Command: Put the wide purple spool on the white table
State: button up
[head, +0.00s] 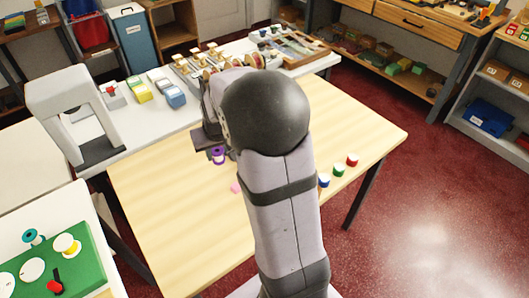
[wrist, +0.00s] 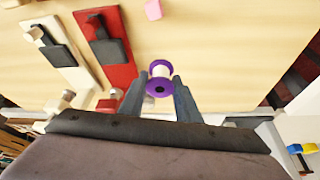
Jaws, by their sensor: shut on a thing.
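The wide purple spool (head: 218,155) has purple flanges and a pale middle. It is at my gripper (head: 216,150), over the wooden table's far left part in the head view. In the wrist view the spool (wrist: 160,72) sits between the fingertips of my gripper (wrist: 159,88), which is shut on it. Its height above the wood is hard to tell. A long white table (head: 146,137) stands behind the wooden table. Another white table (head: 20,238) is at the lower left; I cannot tell which one the task names.
The wooden table (head: 150,215) holds a pink block (head: 236,188) and small blue, green and red spools at right. The back white table bears a grey arch (head: 60,95), boxes and a spool rack. A green board (head: 85,262) with spools lies at lower left.

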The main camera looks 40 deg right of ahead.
aim_at(226, 176)
jog(key=shift+w+d+r, duration=0.25)
jog(key=shift+w+r, duration=0.2)
jog(key=shift+r, duration=0.3)
jog(key=shift+d+r+m, duration=0.15)
jog(key=shift+r+m, duration=0.2)
jog(key=shift+m, duration=0.05)
jog(key=shift+s+f+m+h, duration=0.2)
jog(key=shift+s+f+m, duration=0.05)
jog(key=shift+s, duration=0.35)
jog(key=shift+s+f+m+h, duration=0.2)
jog(key=shift+s+m, duration=0.05)
jog(key=shift+s, duration=0.3)
jog(key=shift+f, duration=4.95)
jog(key=shift+f, duration=0.15)
jog(key=o, duration=1.1)
jog(key=shift+o, duration=0.2)
